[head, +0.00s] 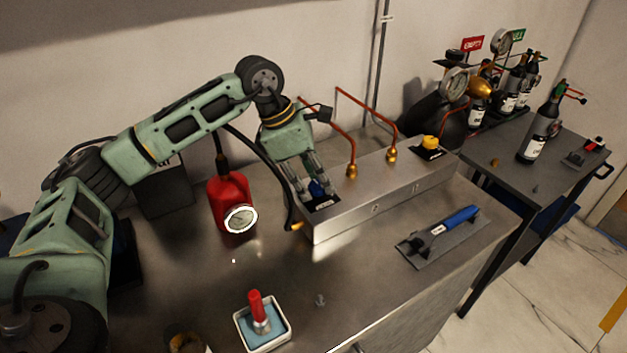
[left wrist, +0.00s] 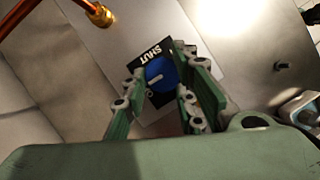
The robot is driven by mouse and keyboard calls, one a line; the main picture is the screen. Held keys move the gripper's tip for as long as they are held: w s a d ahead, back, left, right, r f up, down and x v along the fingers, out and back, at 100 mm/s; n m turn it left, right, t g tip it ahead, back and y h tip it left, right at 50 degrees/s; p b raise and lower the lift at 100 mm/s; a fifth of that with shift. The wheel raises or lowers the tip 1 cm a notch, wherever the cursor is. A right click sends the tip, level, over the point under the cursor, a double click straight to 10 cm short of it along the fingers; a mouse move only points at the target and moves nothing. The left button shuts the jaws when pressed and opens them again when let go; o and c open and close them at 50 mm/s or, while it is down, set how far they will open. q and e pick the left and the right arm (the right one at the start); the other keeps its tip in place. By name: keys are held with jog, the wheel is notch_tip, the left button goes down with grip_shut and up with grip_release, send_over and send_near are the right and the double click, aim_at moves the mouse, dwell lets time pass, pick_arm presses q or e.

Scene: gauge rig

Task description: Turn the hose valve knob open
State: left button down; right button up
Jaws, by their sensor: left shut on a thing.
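The blue valve knob (head: 317,188) sits on a black label plate on top of the steel manifold box (head: 372,193), near its left end. In the left wrist view the knob (left wrist: 160,73) has a pale pointer line, and the plate beside it reads SHUT (left wrist: 153,52). My left gripper (head: 314,192) reaches down over the knob from above. Its green fingers stand on either side of the knob and are shut on it. In the head view the fingers hide part of the knob. My right gripper is not in view.
A yellow knob (head: 431,143) and copper pipes (head: 349,135) rise from the box. A red gauge (head: 231,203) stands left of it. A white tray (head: 284,336) with a red-handled tool is in front. A blue-handled tool (head: 456,219) lies at right. A side table (head: 500,160) holds a bottle.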

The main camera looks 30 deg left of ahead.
pick_arm(q)
jog(key=shift+w+a+r+t, duration=0.15)
jog(key=shift+w+r+t, duration=0.15)
jog(key=shift+w+r, duration=0.05)
jog(key=c, duration=1.6)
grip_release()
jog(key=shift+f, duration=0.2)
jog(key=shift+f, duration=0.1)
jog(key=v, duration=1.2)
